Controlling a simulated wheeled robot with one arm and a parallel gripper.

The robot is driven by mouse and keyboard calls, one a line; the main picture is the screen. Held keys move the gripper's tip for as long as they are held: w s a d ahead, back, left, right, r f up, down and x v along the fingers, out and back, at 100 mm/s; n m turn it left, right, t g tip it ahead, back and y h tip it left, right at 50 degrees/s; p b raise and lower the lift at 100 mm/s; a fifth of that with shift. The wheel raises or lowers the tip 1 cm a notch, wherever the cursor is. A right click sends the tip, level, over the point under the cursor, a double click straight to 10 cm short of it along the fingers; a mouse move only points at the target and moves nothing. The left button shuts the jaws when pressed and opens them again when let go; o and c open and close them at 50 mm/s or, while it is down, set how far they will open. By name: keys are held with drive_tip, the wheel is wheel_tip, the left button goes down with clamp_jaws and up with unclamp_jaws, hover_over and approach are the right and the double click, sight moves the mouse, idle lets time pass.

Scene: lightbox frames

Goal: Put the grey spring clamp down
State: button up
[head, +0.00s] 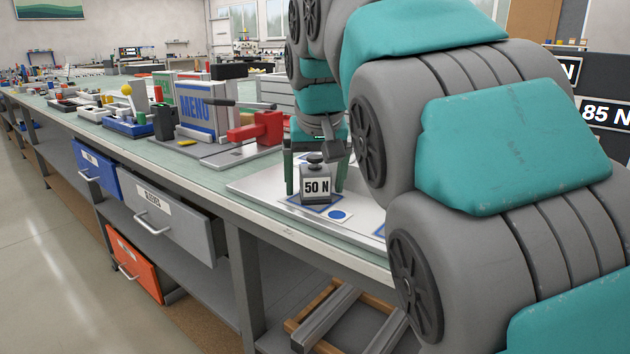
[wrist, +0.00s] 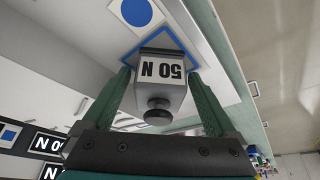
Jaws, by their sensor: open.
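I can make out no grey spring clamp in either view. In the wrist view the same block (wrist: 161,72) sits between the two green fingers of my gripper (wrist: 160,76). The fingers are open, one on each side of it. Whether either finger touches the block I cannot tell.
A red vise (head: 258,130) and a MENU box (head: 196,112) stand left of the tray on the bench. A blue dot marker (head: 338,215) lies in front of the block. Grey (head: 160,215), blue and orange drawers stick out below the bench edge. My arm hides the right side.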

sight(316, 170)
drive_tip(key=shift+v, duration=3.8)
